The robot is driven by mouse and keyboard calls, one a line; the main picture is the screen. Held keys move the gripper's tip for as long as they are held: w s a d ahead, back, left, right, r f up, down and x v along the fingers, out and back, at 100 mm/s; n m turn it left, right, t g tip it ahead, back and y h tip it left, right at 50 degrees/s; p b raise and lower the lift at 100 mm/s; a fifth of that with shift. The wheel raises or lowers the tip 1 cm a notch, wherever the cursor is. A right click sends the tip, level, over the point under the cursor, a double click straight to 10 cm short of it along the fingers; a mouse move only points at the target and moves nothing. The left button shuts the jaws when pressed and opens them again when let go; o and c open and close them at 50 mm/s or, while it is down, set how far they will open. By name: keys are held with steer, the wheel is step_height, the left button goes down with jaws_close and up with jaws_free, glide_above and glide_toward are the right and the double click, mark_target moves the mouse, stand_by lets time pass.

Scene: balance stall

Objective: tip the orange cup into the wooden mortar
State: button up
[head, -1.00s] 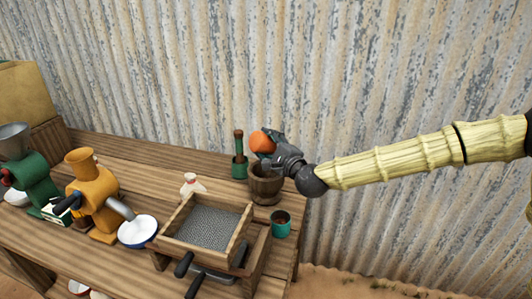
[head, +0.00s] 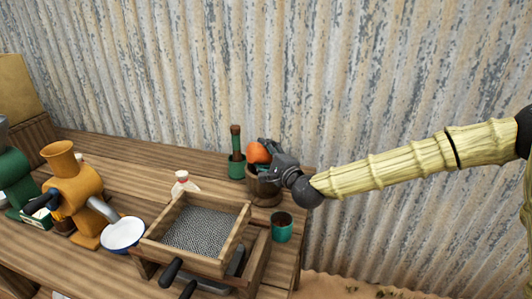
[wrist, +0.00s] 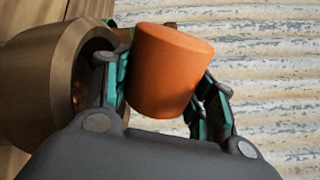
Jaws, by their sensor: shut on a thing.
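The orange cup (head: 258,152) is held in my gripper (head: 272,154) above the wooden mortar (head: 264,190), at the right end of the bench. In the wrist view the orange cup (wrist: 168,72) sits between the two teal-padded fingers of my gripper (wrist: 162,95), which are shut on it. The mortar (wrist: 40,75) is to the left of the cup there, with part of its dark opening showing behind a finger. The cup appears tilted in the head view. Its mouth and contents cannot be made out.
A wooden sieve box (head: 243,225), a white dish (head: 122,234) and an orange grinder (head: 78,200) are left. A corrugated wall (head: 400,80) is behind.

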mark_target(251, 154)
steer(key=a+n+p, duration=0.1)
steer(key=n, duration=0.1)
steer(key=s+n+p, duration=0.1)
steer(key=p, duration=0.1)
steer(key=shift+a+n, duration=0.4)
steer(key=n+p, duration=0.1)
steer(key=r+n+p, duration=0.1)
steer(key=n, duration=0.1)
steer(key=a+n+p, duration=0.1)
steer(key=shift+s+r+p, duration=0.2)
steer(key=shift+r+p, duration=0.05)
steer(key=shift+p, duration=0.05)
steer(key=shift+f+n, duration=0.15)
steer(key=shift+n, duration=0.55)
steer(key=n, duration=0.2)
steer(key=n+b, duration=0.1)
steer(key=n, duration=0.1)
steer(key=shift+s+a+r+h, duration=0.15)
steer(key=shift+a+r+h, duration=0.1)
steer(key=shift+r+h, duration=0.15)
steer(key=n+b, duration=0.1)
steer(key=n, duration=0.3)
steer(key=shift+r+t, duration=0.1)
steer(key=shift+t, duration=0.2)
steer(key=n, duration=0.2)
steer(key=r+n, duration=0.1)
steer(key=n, duration=0.1)
steer(key=shift+s+a+r+b, duration=0.15)
steer(key=shift+s+a+b, duration=0.05)
steer(key=shift+a+b, duration=0.2)
